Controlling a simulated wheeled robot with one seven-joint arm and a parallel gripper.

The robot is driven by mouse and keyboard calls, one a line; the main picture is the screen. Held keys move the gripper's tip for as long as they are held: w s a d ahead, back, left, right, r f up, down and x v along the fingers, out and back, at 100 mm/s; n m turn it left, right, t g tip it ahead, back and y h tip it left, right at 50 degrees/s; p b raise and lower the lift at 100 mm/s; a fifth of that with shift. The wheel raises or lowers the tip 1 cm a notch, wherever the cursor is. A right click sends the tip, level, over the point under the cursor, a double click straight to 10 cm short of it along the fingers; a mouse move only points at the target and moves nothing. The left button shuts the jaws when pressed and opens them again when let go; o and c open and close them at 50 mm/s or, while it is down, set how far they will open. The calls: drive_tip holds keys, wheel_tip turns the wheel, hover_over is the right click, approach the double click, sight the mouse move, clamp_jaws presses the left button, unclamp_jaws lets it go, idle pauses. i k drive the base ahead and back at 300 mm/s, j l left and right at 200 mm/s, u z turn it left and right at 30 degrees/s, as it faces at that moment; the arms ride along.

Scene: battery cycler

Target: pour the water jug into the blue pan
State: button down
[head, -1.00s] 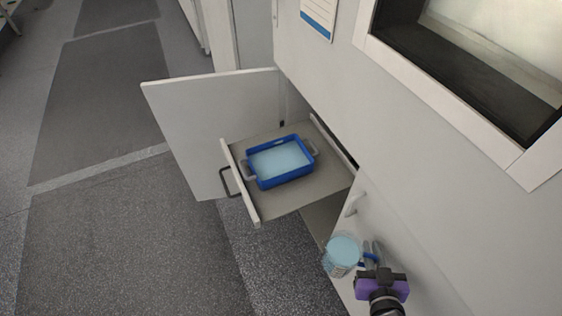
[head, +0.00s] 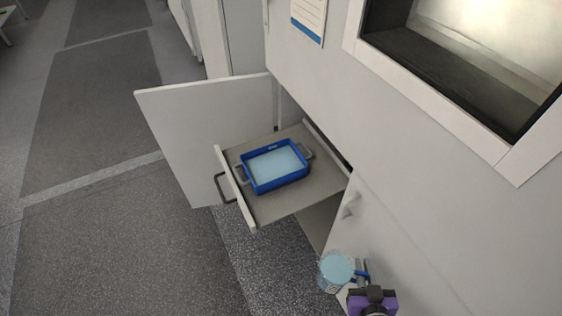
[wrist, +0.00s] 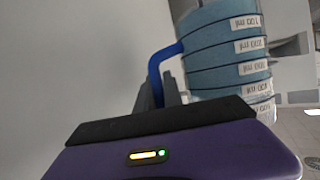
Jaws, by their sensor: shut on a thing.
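The blue pan (head: 246,178) sits on the pulled-out shelf of the cabinet in the head view. It is rectangular with grey side handles, and a light blue, water-like surface fills its inside. The water jug (head: 336,270) is a clear round vessel with light blue content, low in the head view, apart from the pan and nearer to me. It looks about upright. My gripper (head: 362,272) is shut on the jug's blue handle. In the wrist view the jug (wrist: 222,50) has volume labels and dark rings, and the fingers (wrist: 158,95) close around the handle; their tips are partly hidden.
The pull-out shelf (head: 290,208) has a white front with a dark handle. An open cabinet door (head: 205,140) stands left behind it, and another door (head: 385,235) stands at the right, close to the jug. The floor (head: 120,240) at left is clear.

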sight(269, 167)
drive_tip(key=k, duration=0.8)
drive_tip(key=k+z, duration=0.3)
drive_tip(key=k+l+z, duration=0.1)
drive_tip(key=z, duration=0.65)
drive_tip(key=j+z, duration=0.1)
drive_tip(key=z, duration=1.35)
drive_tip(key=k+j, duration=0.3)
drive_tip(key=j, duration=0.3)
drive_tip(key=k+j, duration=0.3)
drive_tip(key=j, duration=0.25)
drive_tip(key=k+j, duration=0.3)
drive_tip(key=j, duration=0.3)
drive_tip(key=k+j, duration=0.3)
drive_tip(key=j, duration=0.3)
drive_tip(key=k+j, duration=0.3)
drive_tip(key=j, duration=0.25)
drive_tip(key=k+j, duration=0.3)
drive_tip(key=j, duration=0.3)
drive_tip(key=k+j, duration=0.25)
drive_tip(key=j, duration=0.3)
drive_tip(key=k+j, duration=0.3)
drive_tip(key=j, duration=0.3)
